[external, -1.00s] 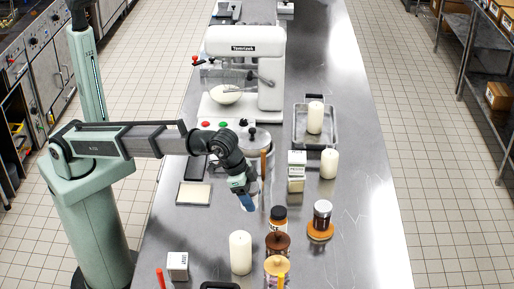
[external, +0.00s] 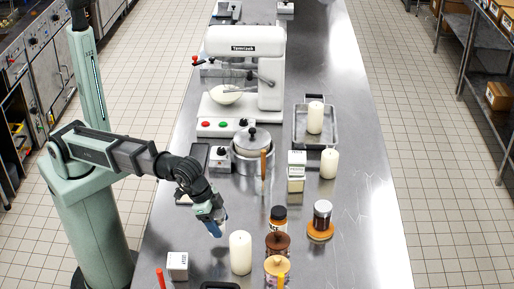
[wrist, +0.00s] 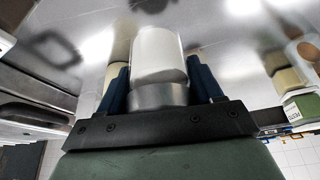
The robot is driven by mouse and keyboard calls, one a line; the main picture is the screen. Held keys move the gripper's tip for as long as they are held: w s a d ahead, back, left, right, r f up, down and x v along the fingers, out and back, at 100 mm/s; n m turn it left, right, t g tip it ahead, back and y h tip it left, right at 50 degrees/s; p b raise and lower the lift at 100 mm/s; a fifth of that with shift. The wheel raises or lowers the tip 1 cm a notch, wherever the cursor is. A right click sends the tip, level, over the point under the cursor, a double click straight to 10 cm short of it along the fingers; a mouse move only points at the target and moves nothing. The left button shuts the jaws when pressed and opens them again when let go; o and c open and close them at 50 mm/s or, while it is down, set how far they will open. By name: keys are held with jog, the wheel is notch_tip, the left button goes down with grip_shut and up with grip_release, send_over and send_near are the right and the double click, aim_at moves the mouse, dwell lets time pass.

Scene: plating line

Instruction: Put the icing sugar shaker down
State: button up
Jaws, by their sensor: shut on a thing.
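The icing sugar shaker (wrist: 158,55), a white cylinder with a silver metal band, sits between my blue fingers in the wrist view. My gripper (external: 216,228) is shut on it. In the external view the gripper points down over the left part of the steel counter, left of a tall cream candle (external: 240,253). There the fingers mostly hide the shaker, and I cannot tell whether its base touches the counter.
A white carton (external: 177,265) stands at the front left. An orange-labelled bottle (external: 279,219) and a brown-lidded jar (external: 277,244) stand right of the candle. A lidded pot (external: 252,150) stands behind. Bare counter (external: 160,225) lies left of the gripper.

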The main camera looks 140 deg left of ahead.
jog(key=shift+f, duration=2.25)
jog(key=shift+f, duration=0.15)
jog(key=o, duration=1.2)
jog(key=v, duration=1.2)
